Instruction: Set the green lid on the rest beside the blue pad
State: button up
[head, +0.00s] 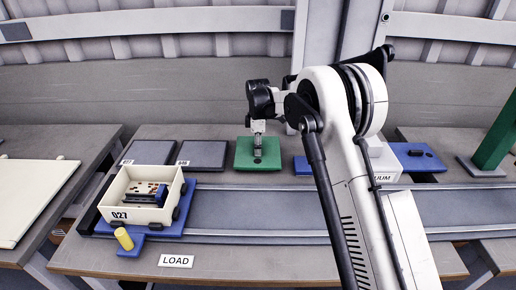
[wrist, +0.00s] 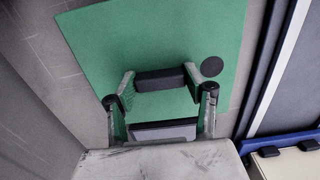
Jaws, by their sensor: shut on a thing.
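The green lid (head: 244,161) is a flat square plate at the back of the table, right of two grey plates. In the wrist view the lid (wrist: 215,35) has a dark bar handle (wrist: 160,79) and a round black spot. My gripper (wrist: 158,82) is shut on this handle, one finger at each end; in the head view my gripper (head: 258,140) points down over the lid. I cannot tell whether the lid touches the table. A blue pad (head: 302,166) shows just right of the lid, partly hidden by my arm. I cannot make out the rest.
A cream bin (head: 140,207) marked 027 stands on a blue base (head: 190,207) at the left, with a yellow cylinder (head: 124,239) in front. Two grey plates (head: 203,154) lie behind it. A grey track (head: 260,210) crosses the table. A green post (head: 497,135) stands far right.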

jog(key=shift+f, duration=0.4)
jog(key=shift+f, duration=0.15)
jog(key=o, duration=1.5)
jog(key=shift+o, duration=0.2)
